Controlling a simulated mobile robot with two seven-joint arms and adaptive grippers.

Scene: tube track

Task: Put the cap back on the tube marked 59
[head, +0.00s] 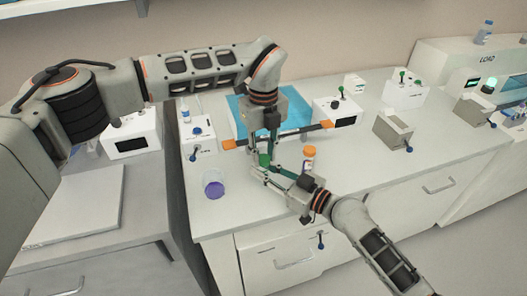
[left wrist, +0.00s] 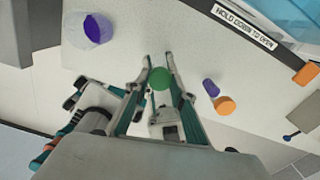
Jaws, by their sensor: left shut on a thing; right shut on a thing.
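A green cap (left wrist: 160,78) sits between the fingertips of my left gripper (left wrist: 159,68), which points down and is shut on it. In the head view the green cap (head: 264,159) shows just below the left gripper (head: 263,153). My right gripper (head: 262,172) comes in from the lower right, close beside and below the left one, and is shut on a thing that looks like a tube. That tube is mostly hidden by the grippers and the cap. I cannot read any number on it, and I cannot tell whether cap and tube touch.
An orange-capped tube (head: 309,153) stands just right of the grippers. A clear cup with purple in it (head: 213,184) stands near the front left edge. A blue-topped tray (head: 239,102) and white devices (head: 336,112) are behind. A grey open box (head: 394,131) is further right.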

